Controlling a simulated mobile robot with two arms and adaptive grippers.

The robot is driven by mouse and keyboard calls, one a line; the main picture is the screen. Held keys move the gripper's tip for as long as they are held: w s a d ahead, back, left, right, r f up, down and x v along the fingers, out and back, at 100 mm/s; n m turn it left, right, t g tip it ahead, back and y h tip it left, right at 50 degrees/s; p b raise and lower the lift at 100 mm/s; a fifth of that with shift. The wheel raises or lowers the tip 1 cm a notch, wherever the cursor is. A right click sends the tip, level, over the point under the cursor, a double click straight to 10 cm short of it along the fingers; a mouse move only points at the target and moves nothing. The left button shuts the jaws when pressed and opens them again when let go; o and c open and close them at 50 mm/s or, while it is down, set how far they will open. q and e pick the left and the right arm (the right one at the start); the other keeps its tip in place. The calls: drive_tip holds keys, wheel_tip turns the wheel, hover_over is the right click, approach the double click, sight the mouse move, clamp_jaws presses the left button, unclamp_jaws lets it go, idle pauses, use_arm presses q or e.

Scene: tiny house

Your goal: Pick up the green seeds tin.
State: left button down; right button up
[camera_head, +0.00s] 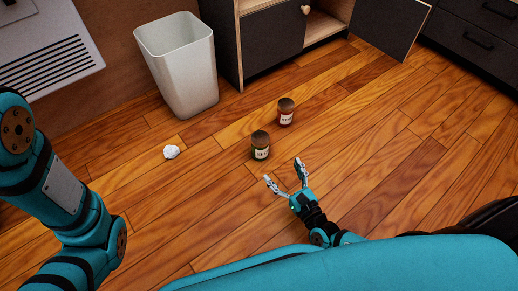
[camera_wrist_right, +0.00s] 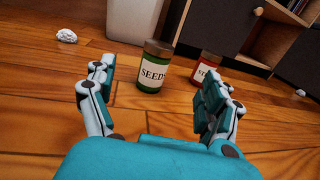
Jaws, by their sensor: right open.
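The green seeds tin (camera_head: 260,146) stands upright on the wooden floor, with a brown lid and a pale label. In the right wrist view the seeds tin (camera_wrist_right: 153,68) stands ahead, between the two fingers, and its label reads "SEEDS". My right gripper (camera_head: 285,170) is open and empty, just short of the tin, with its fingers pointing toward it. It also shows in the right wrist view (camera_wrist_right: 158,88), fingers spread wide. My left arm is at the left of the head view, but its gripper is out of the picture.
A similar red tin (camera_head: 286,112) stands just behind and right of the green one; it also shows in the wrist view (camera_wrist_right: 206,68). A crumpled white paper (camera_head: 171,152) lies to the left. A white bin (camera_head: 183,70) and an open dark cabinet (camera_head: 270,42) stand behind.

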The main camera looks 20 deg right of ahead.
drive_tip(key=b, duration=0.4)
approach(260, 137)
drive_tip(key=w, duration=0.3)
drive_tip(key=w+a, duration=0.1)
drive_tip(key=shift+w+f, duration=0.35)
drive_tip(key=w, duration=0.1)
drive_tip(key=w+b, duration=0.2)
drive_tip(key=w, duration=0.1)
drive_tip(key=shift+w+a, duration=0.1)
drive_tip(key=shift+a, duration=0.25)
drive_tip(key=shift+w+a+r+b, duration=0.1)
drive_tip(key=shift+w+b, duration=0.25)
drive_tip(key=shift+w, duration=0.1)
drive_tip(key=c, duration=1.3)
drive_tip(key=shift+c, duration=0.6)
drive_tip(key=shift+r, duration=0.15)
